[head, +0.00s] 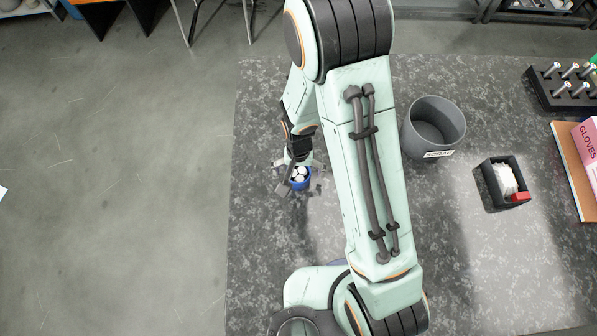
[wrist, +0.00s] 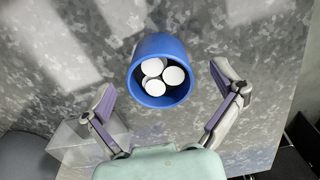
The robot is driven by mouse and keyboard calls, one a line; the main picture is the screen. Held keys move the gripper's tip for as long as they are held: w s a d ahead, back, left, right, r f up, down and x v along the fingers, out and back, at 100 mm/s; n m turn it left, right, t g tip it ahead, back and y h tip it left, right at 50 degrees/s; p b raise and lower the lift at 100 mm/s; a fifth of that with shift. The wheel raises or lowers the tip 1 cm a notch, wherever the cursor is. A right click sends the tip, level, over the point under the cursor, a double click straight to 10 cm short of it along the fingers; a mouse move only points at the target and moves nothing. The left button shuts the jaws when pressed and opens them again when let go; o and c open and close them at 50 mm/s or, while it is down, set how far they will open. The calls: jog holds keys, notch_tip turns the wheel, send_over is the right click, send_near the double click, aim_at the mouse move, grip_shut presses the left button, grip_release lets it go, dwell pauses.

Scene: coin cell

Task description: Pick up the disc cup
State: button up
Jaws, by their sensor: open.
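The disc cup (wrist: 162,47) is a blue cup with several white discs inside, seen from above in the wrist view. It stands on the grey speckled worktop, and it also shows in the head view (head: 299,185) beside my arm. My gripper (wrist: 166,103) is open and empty in the wrist view. Its two fingers are spread wide, one to the left and one to the right, with the cup ahead of and between them. The fingers look apart from the cup. In the head view my gripper (head: 298,178) is over or close beside the cup, partly hidden by my wrist.
A grey scrap bin (head: 433,127) stands right of my arm. Further right are a black box (head: 493,184) with white contents and a red piece, a black rack (head: 563,88) and a pink gloves box (head: 588,152). The worktop's left edge is close to the cup.

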jog(key=c, duration=1.1)
jog(key=shift+r, duration=0.15)
jog(key=shift+c, duration=0.2)
